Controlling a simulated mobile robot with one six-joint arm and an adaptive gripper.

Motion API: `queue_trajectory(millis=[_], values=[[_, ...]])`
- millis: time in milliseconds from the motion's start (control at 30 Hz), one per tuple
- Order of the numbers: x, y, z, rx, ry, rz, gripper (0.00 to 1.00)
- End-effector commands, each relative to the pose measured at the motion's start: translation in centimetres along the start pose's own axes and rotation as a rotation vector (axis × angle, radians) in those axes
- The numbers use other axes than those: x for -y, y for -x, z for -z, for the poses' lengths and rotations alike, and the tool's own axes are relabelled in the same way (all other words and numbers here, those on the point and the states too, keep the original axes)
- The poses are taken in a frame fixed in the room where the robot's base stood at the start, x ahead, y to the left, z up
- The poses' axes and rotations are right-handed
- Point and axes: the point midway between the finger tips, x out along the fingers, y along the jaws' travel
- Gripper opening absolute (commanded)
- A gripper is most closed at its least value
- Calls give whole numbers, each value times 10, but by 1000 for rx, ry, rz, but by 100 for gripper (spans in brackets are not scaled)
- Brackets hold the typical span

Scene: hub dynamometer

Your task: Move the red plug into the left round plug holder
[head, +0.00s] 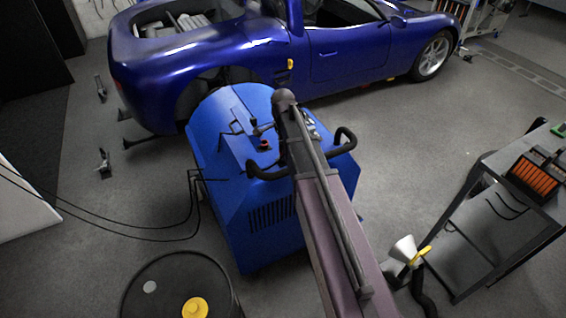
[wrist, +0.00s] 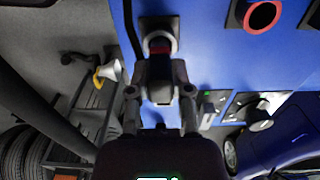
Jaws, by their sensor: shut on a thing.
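In the wrist view, my gripper (wrist: 161,88) is shut on the plug (wrist: 160,93), a grey body with a red band (wrist: 160,46) at its far end. The band is at a dark square mount (wrist: 158,22) on the blue face; I cannot tell whether the plug is seated in it or just in front. A round holder with a red rim and dark opening (wrist: 262,16) is to the right, apart from the plug. In the head view, my arm hides much of the gripper area; a small red round part (head: 265,145) shows on the blue machine (head: 222,165).
The blue machine has black handles (head: 347,140) and stands beside a blue car (head: 240,50). A black drum (head: 165,285) is at the lower left. A dark cart (head: 500,235) stands right, with a white funnel (head: 403,250) near it. Cables run left of the machine.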

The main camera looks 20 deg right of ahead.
Motion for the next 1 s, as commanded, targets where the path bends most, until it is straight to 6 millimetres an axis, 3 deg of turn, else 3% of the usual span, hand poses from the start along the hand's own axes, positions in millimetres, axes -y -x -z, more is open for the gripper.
queue_trajectory(millis=[767,800,900,1000], values=[[0,-13,0,0,0,0,0],[0,-13,0,0,0,0,36],[0,-13,0,0,0,0,66],[0,-13,0,0,0,0,67]])
